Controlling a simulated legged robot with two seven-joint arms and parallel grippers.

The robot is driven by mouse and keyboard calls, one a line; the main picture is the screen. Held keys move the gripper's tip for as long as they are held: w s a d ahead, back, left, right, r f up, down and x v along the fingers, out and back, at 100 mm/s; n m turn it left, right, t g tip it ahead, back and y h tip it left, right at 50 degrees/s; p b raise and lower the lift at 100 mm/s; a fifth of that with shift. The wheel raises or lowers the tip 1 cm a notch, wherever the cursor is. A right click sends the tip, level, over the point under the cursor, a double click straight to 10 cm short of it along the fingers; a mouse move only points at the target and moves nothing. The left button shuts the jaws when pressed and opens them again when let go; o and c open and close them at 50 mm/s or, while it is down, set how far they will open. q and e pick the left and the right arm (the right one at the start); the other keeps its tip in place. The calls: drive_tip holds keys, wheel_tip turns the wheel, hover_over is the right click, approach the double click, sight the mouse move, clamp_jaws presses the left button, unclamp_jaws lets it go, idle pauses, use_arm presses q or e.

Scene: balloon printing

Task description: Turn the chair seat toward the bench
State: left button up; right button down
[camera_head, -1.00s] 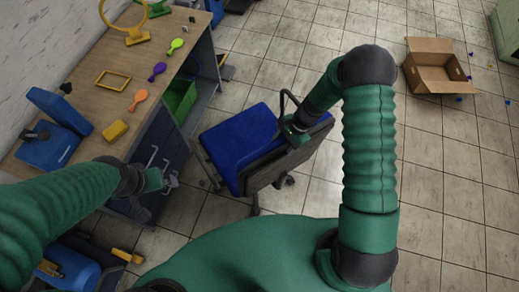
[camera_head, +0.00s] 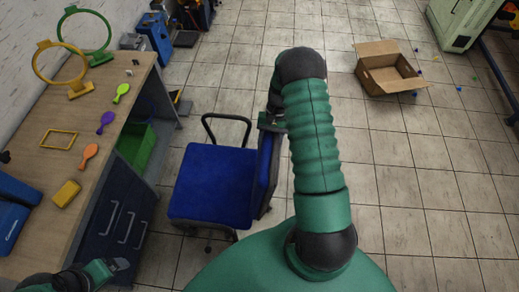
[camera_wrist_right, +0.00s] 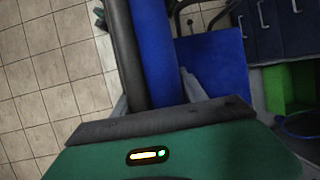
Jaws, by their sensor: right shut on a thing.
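The blue chair seat (camera_head: 213,185) is beside the bench, with a floor gap between them. Its backrest (camera_head: 265,170) stands on the seat's right side, so the seat faces left toward the bench (camera_head: 92,138). My right gripper (camera_head: 270,121) is at the far upper part of the backrest, partly hidden by my arm. In the right wrist view, the fingers (camera_wrist_right: 155,98) are shut on the blue and black backrest (camera_wrist_right: 153,45), and the seat (camera_wrist_right: 213,68) shows beyond. My left gripper (camera_head: 122,265) is low at the left, near the drawers; its opening is unclear.
An open cardboard box (camera_head: 388,70) lies at the upper right. The right floor is mostly clear.

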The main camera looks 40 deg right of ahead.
drive_tip(key=shift+w+d, duration=0.2)
drive_tip(key=shift+d, duration=0.05)
drive_tip(key=c, duration=0.6)
unclamp_jaws()
drive_tip(key=b+v, duration=0.2)
drive_tip(key=v, duration=1.4)
drive_tip(key=shift+w+d+r+b, duration=0.15)
drive_tip(key=shift+d+r+b, duration=0.1)
drive_tip(key=shift+r+b, duration=0.05)
